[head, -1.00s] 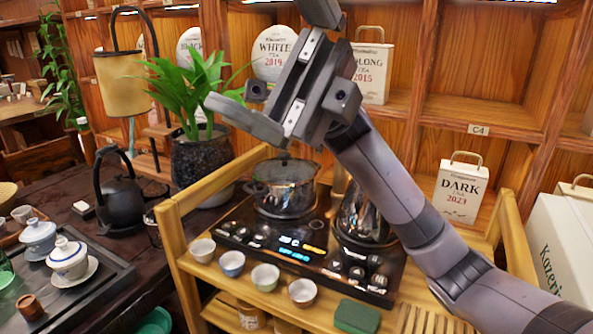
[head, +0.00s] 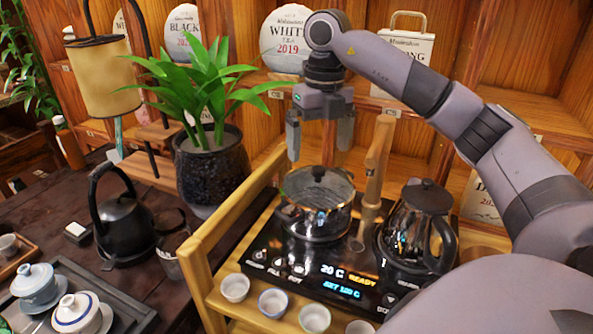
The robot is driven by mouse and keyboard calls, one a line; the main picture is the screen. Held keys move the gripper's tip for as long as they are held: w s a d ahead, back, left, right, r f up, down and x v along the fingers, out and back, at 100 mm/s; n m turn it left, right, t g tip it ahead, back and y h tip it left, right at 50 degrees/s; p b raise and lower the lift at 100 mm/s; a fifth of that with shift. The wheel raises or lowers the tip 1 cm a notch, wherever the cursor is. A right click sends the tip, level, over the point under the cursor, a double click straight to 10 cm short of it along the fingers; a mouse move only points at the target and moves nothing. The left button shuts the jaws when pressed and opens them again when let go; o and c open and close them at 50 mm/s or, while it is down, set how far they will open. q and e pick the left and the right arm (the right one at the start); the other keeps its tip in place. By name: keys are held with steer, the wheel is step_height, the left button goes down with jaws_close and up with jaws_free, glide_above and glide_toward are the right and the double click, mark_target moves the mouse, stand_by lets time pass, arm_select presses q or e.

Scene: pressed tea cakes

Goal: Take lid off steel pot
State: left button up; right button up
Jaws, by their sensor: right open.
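The steel pot (head: 314,221) stands on the left part of the black cooktop in the head view. Its lid (head: 317,186), glass with a metal rim, sits on top of it. My right gripper (head: 319,150) is above the lid, pointing down, with its two fingers spread apart and nothing between them. The fingertips are close over the lid; I cannot tell whether they touch it. My left gripper does not show.
The black kettle (head: 422,221) stands right of the pot on the cooktop (head: 270,238). A wooden utensil (head: 371,190) stands upright between them. Small cups (head: 235,287) line the front edge of the wooden cart. A potted plant (head: 210,165) stands at the left.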

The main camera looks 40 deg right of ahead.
mark_target(319, 169)
steer(key=shift+d+f, duration=0.3)
steer(key=shift+d, duration=0.1)
steer(key=f, duration=0.6)
steer(key=shift+w+f, duration=0.3)
jaws_close()
